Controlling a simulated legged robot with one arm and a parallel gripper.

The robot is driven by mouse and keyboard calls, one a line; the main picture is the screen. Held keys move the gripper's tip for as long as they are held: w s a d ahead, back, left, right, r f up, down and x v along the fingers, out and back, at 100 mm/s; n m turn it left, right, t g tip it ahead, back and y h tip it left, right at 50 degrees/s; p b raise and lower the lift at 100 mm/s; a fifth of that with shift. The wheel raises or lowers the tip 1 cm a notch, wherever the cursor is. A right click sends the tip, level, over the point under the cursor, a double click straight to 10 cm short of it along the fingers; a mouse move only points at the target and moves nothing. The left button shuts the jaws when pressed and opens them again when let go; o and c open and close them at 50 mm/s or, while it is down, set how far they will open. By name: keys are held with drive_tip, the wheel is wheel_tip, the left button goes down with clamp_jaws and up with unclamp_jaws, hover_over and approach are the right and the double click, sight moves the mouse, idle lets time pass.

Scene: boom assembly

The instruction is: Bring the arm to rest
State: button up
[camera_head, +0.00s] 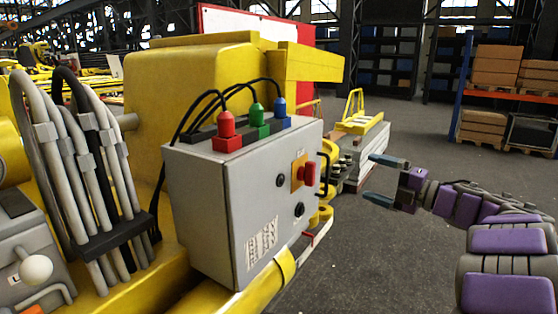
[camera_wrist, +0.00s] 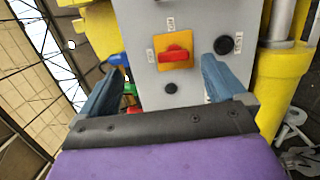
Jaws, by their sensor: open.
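My gripper (camera_head: 384,180) is at the right of the head view, at the end of my purple and grey arm. Its two fingers are spread apart with nothing between them. It stands to the right of a grey control box (camera_head: 205,195), apart from it. In the wrist view, my gripper (camera_wrist: 160,88) faces the front panel of the control box (camera_wrist: 205,55). A red switch (camera_head: 307,174) on a yellow plate sits on that panel, and the red switch shows beyond the fingers in the wrist view (camera_wrist: 174,54).
Red (camera_head: 227,130), green (camera_head: 259,116) and blue (camera_head: 281,110) plugs with black cables stand on the box. A yellow machine body (camera_head: 190,80) is behind it. Grey hoses (camera_head: 60,160) rise at the left. A shelf with boxes (camera_head: 495,75) stands back right. Floor (camera_head: 400,130) near my arm is clear.

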drive_tip(key=w+d+r+m+t+h, duration=0.2)
drive_tip(key=d+r+m+t+h, duration=0.45)
drive_tip(key=m+h, duration=0.55)
drive_tip(key=s+d+f+m+g+h, duration=0.3)
drive_tip(key=s+f+m+g+h, duration=0.25)
drive_tip(key=s+m+h, duration=0.35)
drive_tip(key=s+a+f+m+g+y, duration=0.25)
drive_tip(key=s+a+f+g, duration=0.2)
drive_tip(key=s+f, duration=0.4)
drive_tip(key=s+a+f+m+g+y, duration=0.1)
drive_tip(key=s+a+f+m+g, duration=0.35)
drive_tip(key=s+f, duration=0.4)
drive_tip(key=s+a+f+g+y, duration=0.2)
drive_tip(key=s+a+f+g, duration=0.1)
drive_tip(key=s+a, duration=0.4)
drive_tip(key=s+a+f+g+y, duration=0.2)
drive_tip(key=s+a+f, duration=0.3)
drive_tip(key=s, duration=0.9)
drive_tip(key=a+g, duration=0.1)
drive_tip(key=a, duration=0.2)
drive_tip(key=shift+f+n+g+y, duration=0.3)
drive_tip(key=shift+n+y, duration=0.05)
drive_tip(key=shift+n, duration=0.05)
